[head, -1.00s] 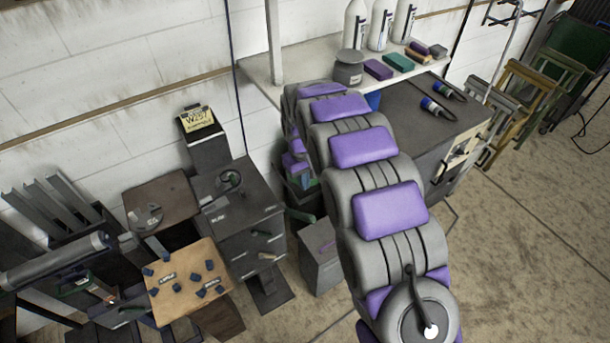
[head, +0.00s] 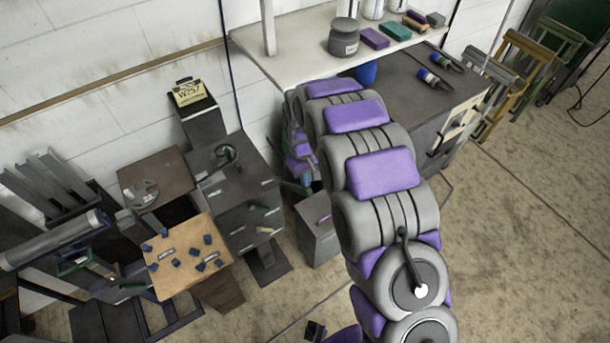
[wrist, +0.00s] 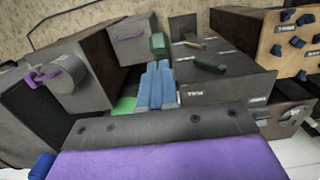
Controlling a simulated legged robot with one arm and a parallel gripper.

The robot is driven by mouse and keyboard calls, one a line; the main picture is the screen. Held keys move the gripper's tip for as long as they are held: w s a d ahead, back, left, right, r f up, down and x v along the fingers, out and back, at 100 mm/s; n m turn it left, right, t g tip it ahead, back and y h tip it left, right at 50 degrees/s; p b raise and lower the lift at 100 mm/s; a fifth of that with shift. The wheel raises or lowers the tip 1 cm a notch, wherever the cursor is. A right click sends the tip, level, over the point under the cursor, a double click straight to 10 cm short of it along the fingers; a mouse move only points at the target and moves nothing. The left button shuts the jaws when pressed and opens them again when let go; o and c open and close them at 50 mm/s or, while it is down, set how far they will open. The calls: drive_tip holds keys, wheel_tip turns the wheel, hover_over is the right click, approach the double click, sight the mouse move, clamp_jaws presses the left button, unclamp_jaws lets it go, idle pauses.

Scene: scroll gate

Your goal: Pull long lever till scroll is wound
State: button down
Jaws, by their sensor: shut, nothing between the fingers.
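My gripper (wrist: 156,86) shows in the wrist view as blue fingers pressed together and empty, with a green patch beside them. In the head view its end is mostly hidden behind my arm. Beyond the fingers stands a dark labelled box (wrist: 225,92), also in the head view (head: 238,190). It carries short handles, including a green lever (wrist: 207,64) and a tan lever (wrist: 192,44). The fingers appear apart from these levers. I cannot tell which one is the long lever. A grey roll-like cylinder (head: 50,243) lies at the far left; I cannot tell whether it is the scroll.
A wooden panel with blue knobs (head: 188,262) stands left of the dark box. A small grey cabinet (head: 318,240) with a purple handle stands to its right. A workbench (head: 415,110) and white shelf (head: 285,60) lie behind my arm. Open floor (head: 510,240) is at right.

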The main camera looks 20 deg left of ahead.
drive_tip(key=shift+f, duration=0.1)
drive_tip(key=s+d+f+y+b, duration=0.1)
drive_tip(key=s+d+f, duration=0.3)
drive_tip(key=f, duration=0.1)
drive_tip(key=shift+d+t, duration=0.3)
drive_tip(key=shift+t, duration=0.1)
idle(0.3)
drive_tip(key=r, duration=0.2)
drive_tip(key=w+a+r, duration=0.1)
drive_tip(key=r, duration=0.2)
drive_tip(key=a+r+p, duration=0.1)
drive_tip(key=r, duration=0.1)
drive_tip(key=shift+w+a+r, duration=0.15)
drive_tip(key=shift+w+r, duration=0.05)
drive_tip(key=shift+w, duration=0.05)
wheel_tip(320, 180, up, 6)
drive_tip(key=d, duration=0.2)
drive_tip(key=shift+s, duration=0.3)
